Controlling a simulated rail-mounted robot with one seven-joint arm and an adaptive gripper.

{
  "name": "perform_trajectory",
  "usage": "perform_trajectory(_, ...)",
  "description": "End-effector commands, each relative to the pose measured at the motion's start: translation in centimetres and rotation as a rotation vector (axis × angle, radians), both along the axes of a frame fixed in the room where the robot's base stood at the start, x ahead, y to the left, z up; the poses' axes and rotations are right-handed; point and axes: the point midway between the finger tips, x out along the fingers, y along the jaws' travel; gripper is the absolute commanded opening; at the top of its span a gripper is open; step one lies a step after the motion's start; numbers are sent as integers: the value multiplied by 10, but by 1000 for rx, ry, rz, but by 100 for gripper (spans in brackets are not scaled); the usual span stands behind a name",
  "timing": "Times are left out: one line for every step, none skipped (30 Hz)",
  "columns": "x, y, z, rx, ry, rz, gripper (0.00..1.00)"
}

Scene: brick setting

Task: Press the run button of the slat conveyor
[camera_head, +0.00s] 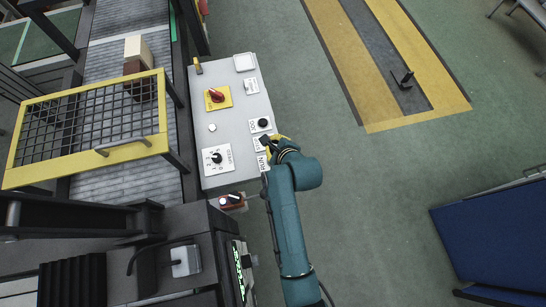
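The grey control panel (230,130) lies beside the slat conveyor (120,182), to its right. It carries a red rotary switch (215,95) on a yellow plate, a white button (212,127), a black speed knob (217,157) and a black button (263,122) with a white label. A label that seems to read RUN (263,163) is at the panel's lower right edge. My gripper (266,141) is over the panel's right edge, just above that label. It hides what lies under it, and I see no run button. Contact and finger opening cannot be made out.
A yellow-framed mesh guard (160,108) covers part of the conveyor. A cream and brown block (134,58) is on the slats behind it. A small red box (230,202) sits below the panel. Green floor to the right is mostly free, with a blue panel (495,235) at far right.

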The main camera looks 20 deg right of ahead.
Motion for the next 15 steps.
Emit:
perform_trajectory(0, 0, -13, 0, 0, 0, 0)
perform_trajectory(0, 0, -17, 0, 0, 0, 0)
perform_trajectory(0, 0, -23, 0, 0, 0, 0)
perform_trajectory(0, 0, -27, 0, 0, 0, 0)
perform_trajectory(0, 0, -31, 0, 0, 0, 0)
perform_trajectory(0, 0, -36, 0, 0, 0, 0)
perform_trajectory(0, 0, -40, 0, 0, 0, 0)
perform_trajectory(0, 0, -44, 0, 0, 0, 0)
perform_trajectory(0, 0, -48, 0, 0, 0, 0)
perform_trajectory(0, 0, -52, 0, 0, 0, 0)
perform_trajectory(0, 0, -56, 0, 0, 0, 0)
perform_trajectory(0, 0, -59, 0, 1, 0, 0)
perform_trajectory(0, 0, -62, 0, 2, 1, 0)
perform_trajectory(0, 0, -65, 0, 1, 0, 0)
perform_trajectory(0, 0, -70, 0, 1, 0, 0)
